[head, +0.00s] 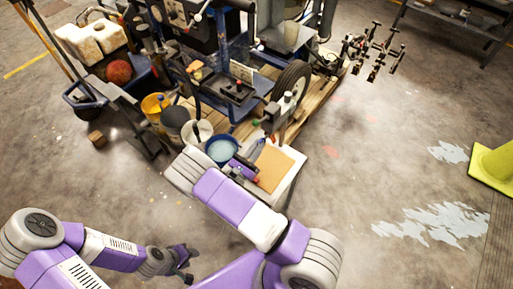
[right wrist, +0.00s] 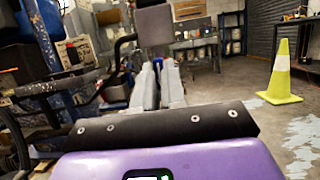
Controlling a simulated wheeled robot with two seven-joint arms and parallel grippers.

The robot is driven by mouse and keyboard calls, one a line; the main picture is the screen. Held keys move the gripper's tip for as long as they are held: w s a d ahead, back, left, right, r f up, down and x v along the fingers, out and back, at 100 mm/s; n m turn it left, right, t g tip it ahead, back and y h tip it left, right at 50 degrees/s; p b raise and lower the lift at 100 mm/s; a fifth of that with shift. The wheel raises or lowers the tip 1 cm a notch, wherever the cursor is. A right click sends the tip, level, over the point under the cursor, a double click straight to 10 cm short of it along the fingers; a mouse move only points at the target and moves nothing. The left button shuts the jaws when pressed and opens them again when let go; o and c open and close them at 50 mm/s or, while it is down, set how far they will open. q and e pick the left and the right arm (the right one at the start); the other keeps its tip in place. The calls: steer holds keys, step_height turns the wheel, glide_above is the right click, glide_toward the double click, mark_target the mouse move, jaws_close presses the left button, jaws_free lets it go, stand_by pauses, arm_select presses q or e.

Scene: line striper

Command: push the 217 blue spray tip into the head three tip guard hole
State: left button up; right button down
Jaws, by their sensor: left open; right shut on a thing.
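My right gripper (right wrist: 160,80) shows its two grey fingers close together in the right wrist view. They are shut on a small blue piece (right wrist: 158,63), which looks like the blue spray tip; its number cannot be read. A grey block (right wrist: 153,25) on the striper stands just beyond the fingertips; I cannot tell if the tip touches it. In the head view a grey block (head: 284,108) stands above the paper-topped surface, beside the striper's wheel. The tip guard hole cannot be made out. My left gripper (head: 187,266) is open and empty, low over bare floor.
The blue-framed line striper (head: 235,90) with its black wheel (head: 292,80) fills the upper middle. Buckets, including one with pale blue liquid (head: 221,150), stand beside it. A yellow cone (head: 496,165) stands at right. The floor between is clear, with pale paint patches.

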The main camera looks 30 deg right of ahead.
steer(key=shift+w+d, duration=0.2)
steer(key=shift+d, duration=0.3)
steer(key=shift+w+d, duration=0.2)
steer(key=shift+d, duration=0.25)
steer(key=c, duration=0.8)
jaws_free()
steer(key=b+v, duration=0.1)
steer(key=v, duration=0.6)
stand_by(0.7)
